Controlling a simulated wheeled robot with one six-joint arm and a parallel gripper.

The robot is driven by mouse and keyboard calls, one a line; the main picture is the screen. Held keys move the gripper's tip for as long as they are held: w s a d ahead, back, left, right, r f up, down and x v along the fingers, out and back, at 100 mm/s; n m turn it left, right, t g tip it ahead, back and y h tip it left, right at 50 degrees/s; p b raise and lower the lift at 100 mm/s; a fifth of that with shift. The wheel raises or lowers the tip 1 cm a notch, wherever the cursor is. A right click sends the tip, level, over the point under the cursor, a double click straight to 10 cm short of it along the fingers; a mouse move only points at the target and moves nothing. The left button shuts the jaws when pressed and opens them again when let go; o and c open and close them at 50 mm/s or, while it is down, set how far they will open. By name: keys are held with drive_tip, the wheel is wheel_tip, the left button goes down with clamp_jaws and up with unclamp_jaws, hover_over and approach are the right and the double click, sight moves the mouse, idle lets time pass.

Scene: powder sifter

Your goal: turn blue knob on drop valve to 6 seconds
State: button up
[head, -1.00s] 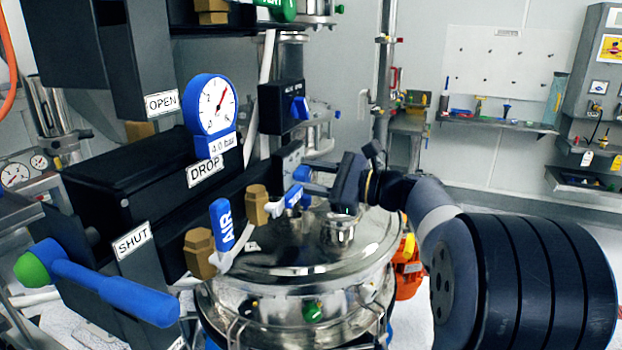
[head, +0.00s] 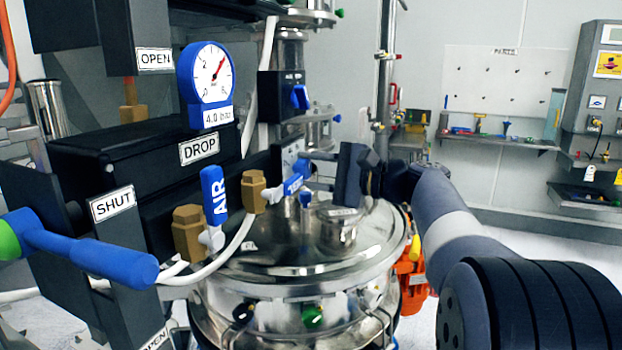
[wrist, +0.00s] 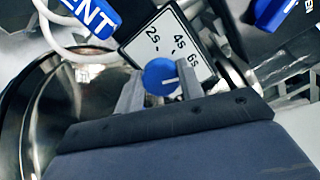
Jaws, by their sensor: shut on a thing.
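The blue knob (wrist: 160,76) sits on a white dial plate (wrist: 186,44) marked 2s, 4s and 6s. My gripper (wrist: 160,88) is shut on the knob, with one grey finger on each side of it. The knob's white pointer line points to the right in the wrist view, nearest the 6s label. In the head view my gripper (head: 312,170) reaches the dial plate (head: 291,154) from the right. The knob is hard to make out there. The DROP label (head: 199,150) is on the black valve box to the left.
The blue VENT handle (wrist: 88,14) is close beside the dial. The blue AIR handle (head: 214,194) and brass fittings (head: 187,232) stand left of the gripper. A steel vessel lid (head: 290,262) lies below. A pressure gauge (head: 206,72) is above left.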

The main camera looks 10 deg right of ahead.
idle(0.3)
drive_tip(key=o, duration=1)
drive_tip(key=v, duration=1.1)
drive_tip(key=shift+b, duration=0.35)
drive_tip(key=shift+w+a, duration=0.1)
drive_tip(key=x, duration=1)
drive_tip(key=shift+w+a+p, duration=0.15)
drive_tip(key=shift+a+p, duration=0.1)
drive_tip(key=shift+p, duration=0.05)
drive_tip(key=shift+w+a, duration=0.1)
